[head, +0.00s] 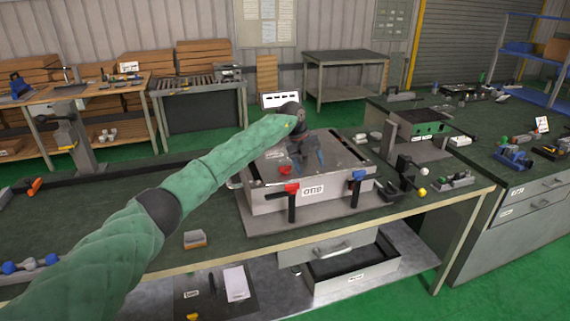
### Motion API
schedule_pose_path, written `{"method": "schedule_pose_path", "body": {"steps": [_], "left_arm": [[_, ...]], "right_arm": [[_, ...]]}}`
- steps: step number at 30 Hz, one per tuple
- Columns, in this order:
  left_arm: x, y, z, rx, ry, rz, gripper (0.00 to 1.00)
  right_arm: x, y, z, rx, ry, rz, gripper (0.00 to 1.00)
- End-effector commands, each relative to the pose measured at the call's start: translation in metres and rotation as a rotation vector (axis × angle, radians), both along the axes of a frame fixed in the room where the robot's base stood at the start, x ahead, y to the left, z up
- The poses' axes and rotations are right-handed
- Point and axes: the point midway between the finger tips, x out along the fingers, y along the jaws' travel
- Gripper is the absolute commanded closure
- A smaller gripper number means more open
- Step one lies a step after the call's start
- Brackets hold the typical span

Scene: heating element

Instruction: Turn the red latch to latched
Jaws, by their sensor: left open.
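The heating element box (262,199) is a grey metal case on a flat base plate on the workbench. The red latch (292,188) is on its front face, left of the label, with its black handle hanging down. A blue latch (360,176) is on the right of the same face, its handle also down. My left gripper (307,163) is over the box lid, pointing down, with its fingers apart and nothing seen between them. It is above and behind the red latch, apart from it. The gripper partly hides the lid. My right gripper is not in view.
A small red part (285,170) is on the lid near its front edge. Black parts and a yellow ball (422,192) lie right of the box. The bench left of the box is mostly clear.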

Motion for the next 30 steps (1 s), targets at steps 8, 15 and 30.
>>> {"method": "schedule_pose_path", "body": {"steps": [8,15,30], "left_arm": [[0.031,0.073,0.052,0.292,0.015,0.113,0.35],[0.034,0.086,0.056,0.342,0.02,0.136,0.35],[0.033,0.085,-0.001,0.337,0.021,0.135,0.35]], "right_arm": [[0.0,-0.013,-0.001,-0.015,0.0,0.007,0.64],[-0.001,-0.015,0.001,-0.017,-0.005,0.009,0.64],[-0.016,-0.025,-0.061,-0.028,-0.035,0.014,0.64]]}}
